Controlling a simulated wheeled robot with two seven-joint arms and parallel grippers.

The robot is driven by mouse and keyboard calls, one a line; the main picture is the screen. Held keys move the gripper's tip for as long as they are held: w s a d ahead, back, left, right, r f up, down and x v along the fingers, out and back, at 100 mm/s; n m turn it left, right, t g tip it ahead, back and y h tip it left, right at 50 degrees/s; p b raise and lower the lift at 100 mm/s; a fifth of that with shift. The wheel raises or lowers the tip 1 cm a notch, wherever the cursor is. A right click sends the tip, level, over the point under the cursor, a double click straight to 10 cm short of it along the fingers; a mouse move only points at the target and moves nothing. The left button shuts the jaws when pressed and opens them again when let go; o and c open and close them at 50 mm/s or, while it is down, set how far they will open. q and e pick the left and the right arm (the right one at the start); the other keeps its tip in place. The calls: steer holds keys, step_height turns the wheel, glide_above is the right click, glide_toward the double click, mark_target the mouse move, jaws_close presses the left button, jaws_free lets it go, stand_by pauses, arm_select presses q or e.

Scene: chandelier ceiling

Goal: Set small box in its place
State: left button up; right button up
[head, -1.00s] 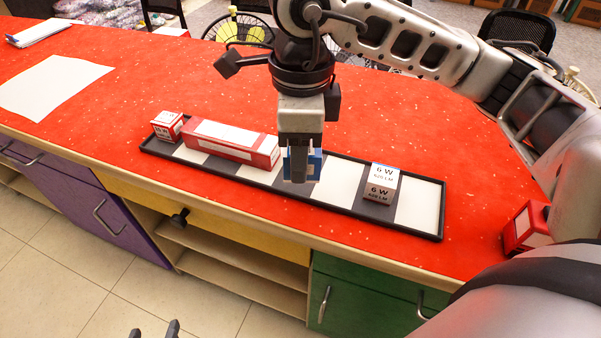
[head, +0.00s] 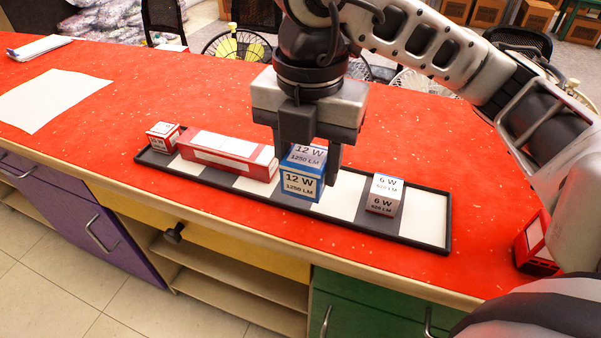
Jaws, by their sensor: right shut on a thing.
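A small blue box (head: 301,186) marked 12 W, 1250 LM is upright in the middle of the long black-rimmed tray (head: 420,239) with light and dark sections. My right gripper (head: 308,168) points down over it, a finger on either side, shut on it. I cannot tell whether the box rests on the tray or is just above it. A 6 W box (head: 383,196) stands in the tray to the right. A long red-and-white box (head: 229,155) and a small red-and-white box (head: 163,137) stand to the left. My left gripper is out of view.
Another red box (head: 535,246) stands on the red counter (head: 440,135) at the far right, near my arm. A white sheet (head: 50,98) lies at the left. Light sections show on both sides of the 6 W box. Chairs and fans stand behind the counter.

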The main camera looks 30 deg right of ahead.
steer(key=w+d+f, duration=0.1)
steer(key=w+f, duration=0.1)
steer(key=w, duration=0.1)
steer(key=w+d+f, duration=0.2)
steer(key=w+f, duration=0.1)
steer(key=w+d+f, duration=0.1)
steer(key=w+f, duration=0.2)
steer(key=w, duration=0.1)
steer(key=shift+d, duration=0.25)
steer(key=shift+w+d+f, duration=0.1)
steer(key=shift+w+f, duration=0.2)
steer(key=shift+w, duration=0.05)
steer(key=f, duration=0.3)
steer(key=shift+w+d+f, duration=0.15)
steer(key=shift+w, duration=0.05)
steer(key=shift+f, duration=0.15)
steer(key=shift+f, duration=0.1)
